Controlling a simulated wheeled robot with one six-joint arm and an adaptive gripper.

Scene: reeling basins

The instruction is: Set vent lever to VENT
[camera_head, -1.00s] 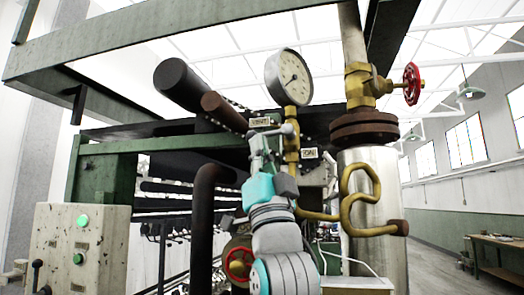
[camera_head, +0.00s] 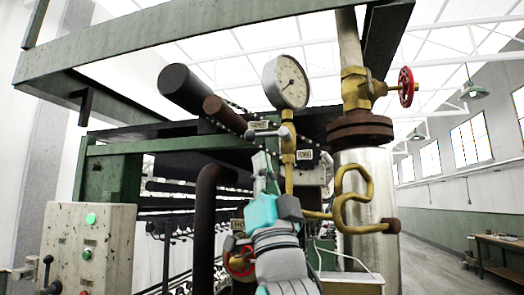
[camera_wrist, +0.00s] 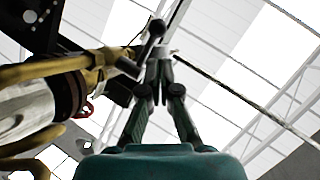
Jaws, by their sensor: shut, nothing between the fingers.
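The vent lever (camera_head: 266,133) is a grey handle on the brass fitting below the round pressure gauge (camera_head: 287,82). In the head view it lies nearly level, its free end pointing left, just under a small label plate (camera_head: 258,124). A second label plate (camera_head: 305,155) sits lower right of the fitting. My gripper (camera_head: 262,157) points up just below the lever's left part, fingers closed and empty. In the wrist view the lever (camera_wrist: 152,42) crosses close beyond the closed fingertips (camera_wrist: 160,62); I cannot tell whether they touch.
A brass valve with a red handwheel (camera_head: 407,87) stands to the right above a steel cylinder (camera_head: 368,170). A curled brass pipe (camera_head: 345,200) runs right of my arm. A dark bent pipe (camera_head: 205,220) and a control box (camera_head: 88,245) are on the left.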

